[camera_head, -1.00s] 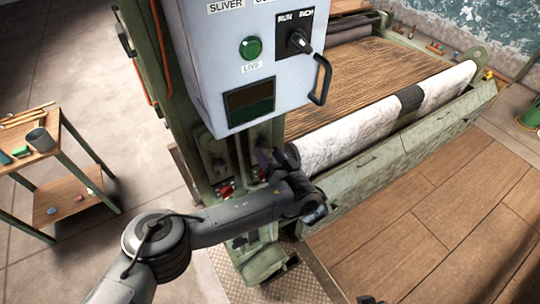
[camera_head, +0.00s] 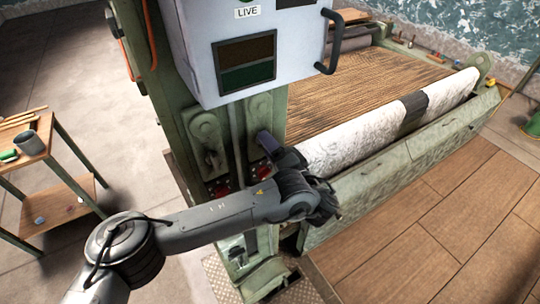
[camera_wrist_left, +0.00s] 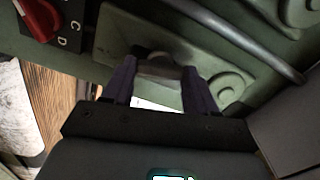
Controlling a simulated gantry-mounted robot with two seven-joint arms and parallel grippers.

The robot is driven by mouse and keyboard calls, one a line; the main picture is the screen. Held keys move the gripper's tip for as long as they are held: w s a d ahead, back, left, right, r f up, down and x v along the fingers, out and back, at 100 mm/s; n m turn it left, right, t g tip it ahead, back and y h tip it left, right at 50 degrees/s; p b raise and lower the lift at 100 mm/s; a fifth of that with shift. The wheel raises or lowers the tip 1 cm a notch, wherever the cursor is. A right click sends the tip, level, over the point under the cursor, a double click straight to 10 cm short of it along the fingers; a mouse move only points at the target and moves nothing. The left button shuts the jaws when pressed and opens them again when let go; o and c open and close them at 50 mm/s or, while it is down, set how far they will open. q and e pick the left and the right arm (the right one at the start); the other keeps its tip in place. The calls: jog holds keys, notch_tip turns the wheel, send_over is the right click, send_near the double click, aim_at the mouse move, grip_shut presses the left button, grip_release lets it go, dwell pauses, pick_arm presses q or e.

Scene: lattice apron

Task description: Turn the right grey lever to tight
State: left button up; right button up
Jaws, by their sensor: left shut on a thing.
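My left gripper (camera_head: 266,143) is at the right-hand plate on the green machine post (camera_head: 234,150), under the white control box. Its purple fingers stand on both sides of the right grey lever's end (camera_wrist_left: 158,66) in the left wrist view and are shut on it. In the head view my wrist and gripper hide most of this lever, so its exact angle cannot be told. No tight mark is legible. The left grey lever (camera_head: 211,158) hangs on its own plate, apart from my gripper. My right gripper is not in view.
Red knobs sit below the plates (camera_head: 220,188); one red knob (camera_wrist_left: 38,20) shows beside letters C and D. The control box (camera_head: 245,62) with a black handle overhangs above. A white roll (camera_head: 350,135) lies to the right. A side table (camera_head: 48,160) stands left.

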pick_arm(q)
jog(key=shift+m+b, duration=0.95)
jog(key=shift+m, duration=0.45)
jog(key=o, duration=1.1)
jog(key=shift+c, duration=0.2)
jog(key=p+v, duration=1.1)
jog(key=p, duration=0.6)
jog(key=shift+p, duration=0.3)
